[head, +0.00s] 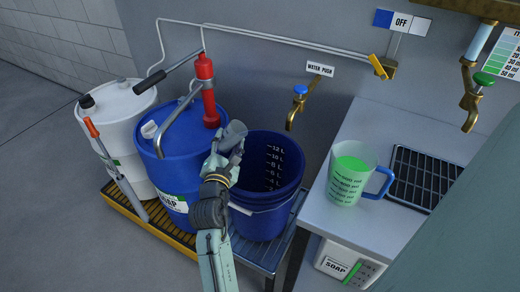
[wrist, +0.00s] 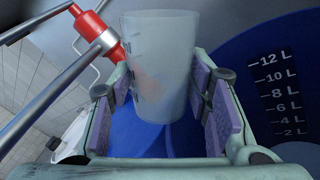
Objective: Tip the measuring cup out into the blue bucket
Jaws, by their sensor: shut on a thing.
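My gripper (head: 229,148) is shut on a small translucent grey measuring cup (head: 233,133). In the wrist view the cup (wrist: 162,65) stands between the two finger pads of my gripper (wrist: 165,100), with faint marks on its left side. I cannot tell whether it holds any liquid. The dark blue bucket (head: 258,222) stands open on the low rack, with white litre marks inside. My gripper and the cup are at its upper left rim, in front of the gap to the blue drum. In the wrist view the bucket's marked inner wall (wrist: 277,60) fills the right side.
A blue soap drum (head: 180,172) with a red pump (head: 206,90) stands close left, beside a white drum (head: 135,125). A brass tap (head: 295,110) hangs over the bucket. A jug of green liquid (head: 347,185) stands on the counter (head: 385,130) at right.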

